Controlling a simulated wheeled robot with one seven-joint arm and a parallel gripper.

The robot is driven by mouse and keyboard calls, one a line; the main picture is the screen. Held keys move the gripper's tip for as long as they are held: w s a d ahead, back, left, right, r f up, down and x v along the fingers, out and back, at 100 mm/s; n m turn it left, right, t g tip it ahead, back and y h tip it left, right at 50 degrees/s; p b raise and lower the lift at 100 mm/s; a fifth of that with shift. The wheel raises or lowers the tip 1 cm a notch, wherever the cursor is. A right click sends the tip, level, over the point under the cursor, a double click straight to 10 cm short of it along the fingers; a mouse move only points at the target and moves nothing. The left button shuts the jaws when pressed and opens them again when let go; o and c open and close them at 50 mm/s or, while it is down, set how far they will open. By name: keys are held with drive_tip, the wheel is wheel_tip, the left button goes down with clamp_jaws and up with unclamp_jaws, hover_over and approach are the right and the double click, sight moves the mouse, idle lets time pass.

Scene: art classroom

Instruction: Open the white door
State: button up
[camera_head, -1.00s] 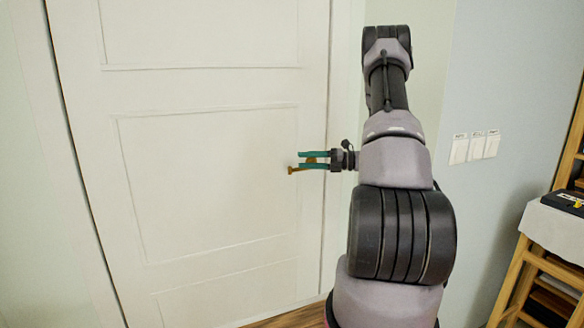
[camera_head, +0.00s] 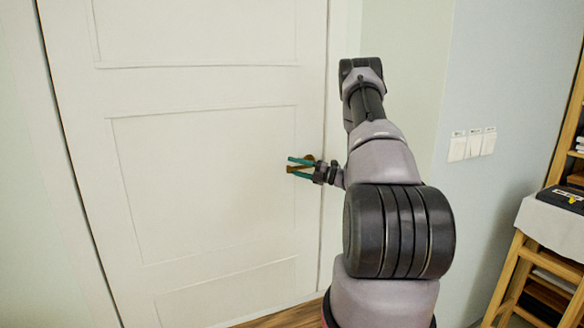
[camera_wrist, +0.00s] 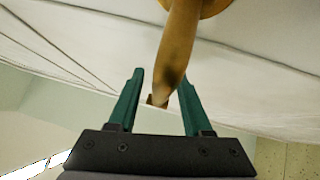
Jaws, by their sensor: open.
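The white door (camera_head: 200,180) fills the left and middle of the head view, and it looks closed in its frame. Its brass handle (camera_head: 307,158) is at the door's right edge, partly hidden by my gripper. In the wrist view the handle (camera_wrist: 178,50) reaches down from a round base at the top to between the two green fingers. My gripper (camera_head: 289,167) is open, with one finger on each side of the handle. It also shows in the wrist view (camera_wrist: 160,88). I cannot tell whether a finger touches the handle.
White switches (camera_head: 472,145) are on the wall to the right. A wooden stand (camera_head: 530,265) with a cloth and a dark box (camera_head: 563,198) on top is at the far right. A strip of wooden floor (camera_head: 290,317) shows below the door.

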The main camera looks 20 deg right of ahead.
drive_tip(key=shift+w+a, duration=0.35)
drive_tip(key=shift+a, duration=0.1)
clamp_jaws()
idle(1.2)
